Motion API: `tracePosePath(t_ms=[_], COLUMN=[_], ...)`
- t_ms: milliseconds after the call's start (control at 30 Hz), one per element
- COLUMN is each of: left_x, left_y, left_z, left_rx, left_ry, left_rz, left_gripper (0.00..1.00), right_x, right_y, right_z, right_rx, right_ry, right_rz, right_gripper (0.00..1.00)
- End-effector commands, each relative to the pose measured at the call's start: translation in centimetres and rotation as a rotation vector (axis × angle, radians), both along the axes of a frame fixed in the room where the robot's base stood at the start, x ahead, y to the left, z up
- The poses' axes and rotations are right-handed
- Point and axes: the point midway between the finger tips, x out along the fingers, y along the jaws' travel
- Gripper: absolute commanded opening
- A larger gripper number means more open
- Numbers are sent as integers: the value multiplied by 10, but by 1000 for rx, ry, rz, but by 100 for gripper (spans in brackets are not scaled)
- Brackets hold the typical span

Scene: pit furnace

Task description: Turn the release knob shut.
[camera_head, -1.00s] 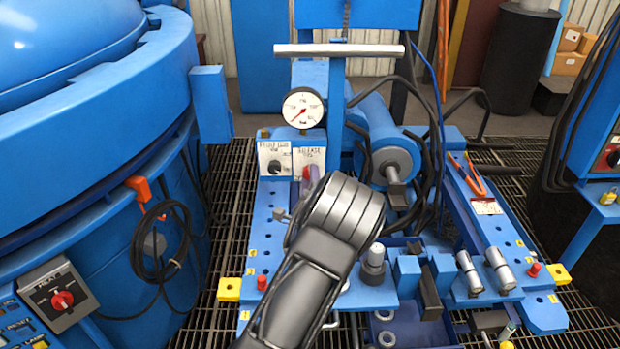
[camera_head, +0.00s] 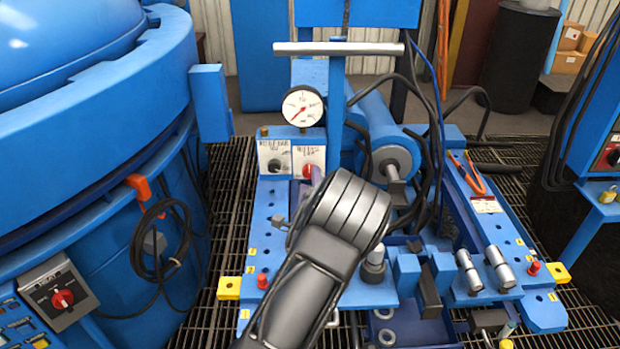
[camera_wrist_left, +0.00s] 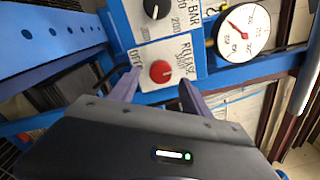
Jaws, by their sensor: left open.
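The release knob (camera_head: 309,171) is a small red round knob on a white label plate below the gauge. In the left wrist view the red knob (camera_wrist_left: 161,71) sits between the tips of my two purple fingers, with a gap on each side. My left gripper (camera_head: 306,182) is open just in front of the plate, and my dark wrist hides most of it in the head view. In the left wrist view the left gripper (camera_wrist_left: 158,82) spans the lower edge of the plate. The knob's exact turn angle is too small to read. My right gripper is not in view.
A black knob (camera_head: 274,166) on its own plate is just left of the release knob. A round gauge (camera_head: 302,107) stands above them. A post with a grey crossbar (camera_head: 338,49) rises behind. A large blue furnace vessel (camera_head: 95,120) fills the left side.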

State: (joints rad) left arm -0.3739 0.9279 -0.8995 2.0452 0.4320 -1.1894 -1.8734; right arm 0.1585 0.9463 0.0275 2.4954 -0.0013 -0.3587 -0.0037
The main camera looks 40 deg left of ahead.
Motion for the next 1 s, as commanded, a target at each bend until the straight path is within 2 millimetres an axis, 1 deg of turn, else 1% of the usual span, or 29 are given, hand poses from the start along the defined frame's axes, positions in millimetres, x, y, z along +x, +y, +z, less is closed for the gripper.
tracePosePath(t_ms=[33, 200, 333, 867, 1000], left_x=[-7, -29, -38, -40, -40], left_y=[-6, -22, -29, -30, -30], left_z=[0, -2, -2, -2, 4], left_rx=[-1, 1, 0, 1, 1], left_ry=[1, 3, 1, 0, 0], left_rz=[-3, -1, -2, -1, -1], left_gripper=[56, 56, 56, 56, 56], right_x=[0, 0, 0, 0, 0], right_y=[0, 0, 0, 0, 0], right_z=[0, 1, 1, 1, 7], right_rx=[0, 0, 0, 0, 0], right_ry=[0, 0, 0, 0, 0], right_rz=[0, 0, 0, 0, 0], right_gripper=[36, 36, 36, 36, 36])
